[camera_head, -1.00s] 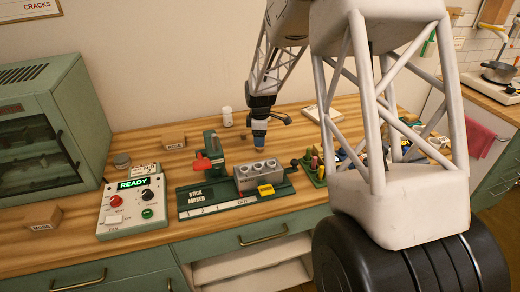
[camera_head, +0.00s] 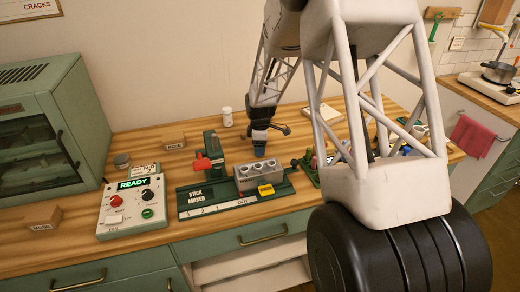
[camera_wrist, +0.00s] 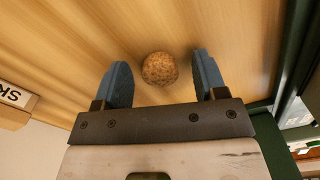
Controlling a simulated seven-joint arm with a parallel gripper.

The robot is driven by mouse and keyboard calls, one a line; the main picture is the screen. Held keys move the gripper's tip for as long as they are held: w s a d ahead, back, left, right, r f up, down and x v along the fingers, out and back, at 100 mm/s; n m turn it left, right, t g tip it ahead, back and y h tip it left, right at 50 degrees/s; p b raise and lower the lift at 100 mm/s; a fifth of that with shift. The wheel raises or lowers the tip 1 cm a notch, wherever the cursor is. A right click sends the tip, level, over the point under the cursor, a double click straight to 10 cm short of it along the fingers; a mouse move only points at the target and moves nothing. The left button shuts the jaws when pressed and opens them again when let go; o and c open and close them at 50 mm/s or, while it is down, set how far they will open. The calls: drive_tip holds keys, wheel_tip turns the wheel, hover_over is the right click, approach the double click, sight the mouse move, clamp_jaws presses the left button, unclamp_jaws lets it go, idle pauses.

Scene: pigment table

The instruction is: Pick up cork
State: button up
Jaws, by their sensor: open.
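The cork (camera_wrist: 160,68) is a round, speckled brown piece on the wooden table. In the wrist view it lies between the tips of the two blue fingers, with a gap on each side. My gripper (camera_wrist: 160,60) is open and empty, pointing down over it. In the head view my gripper (camera_head: 260,151) is low over the table, just behind the stick maker. I cannot make out the cork in the head view; the gripper or the stick maker may hide it.
The green stick maker (camera_head: 205,210) with its grey mould block (camera_head: 258,176) stands close in front of my gripper. A control box (camera_head: 132,207) reads READY. A small wooden block (camera_head: 174,140) and a white bottle (camera_head: 227,117) stand to the left and behind.

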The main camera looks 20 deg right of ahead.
drive_tip(key=shift+c, duration=0.3)
drive_tip(key=c, duration=1)
drive_tip(key=shift+r, duration=5)
